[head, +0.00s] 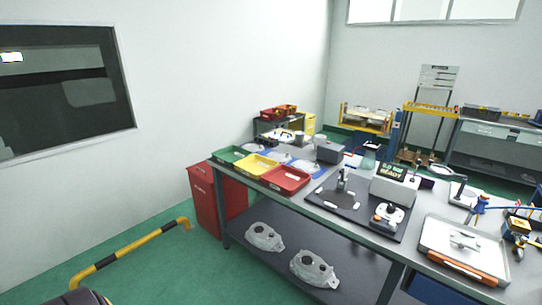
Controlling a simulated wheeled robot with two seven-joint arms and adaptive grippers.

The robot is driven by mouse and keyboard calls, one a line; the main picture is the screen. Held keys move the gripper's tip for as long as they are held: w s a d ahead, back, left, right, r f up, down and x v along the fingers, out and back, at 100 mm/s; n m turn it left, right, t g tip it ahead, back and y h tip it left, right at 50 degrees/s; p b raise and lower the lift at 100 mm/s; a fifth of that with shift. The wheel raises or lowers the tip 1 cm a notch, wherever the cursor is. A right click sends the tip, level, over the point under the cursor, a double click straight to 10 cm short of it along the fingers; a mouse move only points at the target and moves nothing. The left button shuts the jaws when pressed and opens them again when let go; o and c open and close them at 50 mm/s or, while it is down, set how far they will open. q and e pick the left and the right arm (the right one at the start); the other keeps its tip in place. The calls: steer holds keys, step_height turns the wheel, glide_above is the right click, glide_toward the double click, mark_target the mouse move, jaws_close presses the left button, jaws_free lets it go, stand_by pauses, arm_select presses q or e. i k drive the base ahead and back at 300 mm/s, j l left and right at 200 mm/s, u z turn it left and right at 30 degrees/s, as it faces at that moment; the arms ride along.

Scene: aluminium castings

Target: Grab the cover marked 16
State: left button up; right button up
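No number 16 can be read on any part at this size, so I cannot tell which one is the marked cover. Two grey aluminium castings lie on the workbench's lower shelf: a left casting (264,237) and a right casting (314,269). A small light part (391,213) sits on the dark mat on the bench top. Another light metal part (464,240) lies in a pale tray (440,233) at the right. Neither of my grippers is in view.
Green (229,154), yellow (256,165) and red trays (286,180) line the bench's left end. A red cabinet (206,198) stands beside it. A yellow-black barrier (130,252) crosses the green floor at lower left. A display box (394,184) stands on the bench.

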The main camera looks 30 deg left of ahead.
mark_target(282, 158)
steer(key=i+j+u, duration=0.2)
steer(key=i+j, duration=0.2)
steer(key=i+j+u, duration=0.2)
steer(key=i+j, duration=0.15)
steer(key=i+j+u, duration=0.2)
steer(key=i, duration=0.35)
steer(key=i+j+u, duration=0.2)
steer(key=i, duration=0.25)
steer(key=j, duration=0.1)
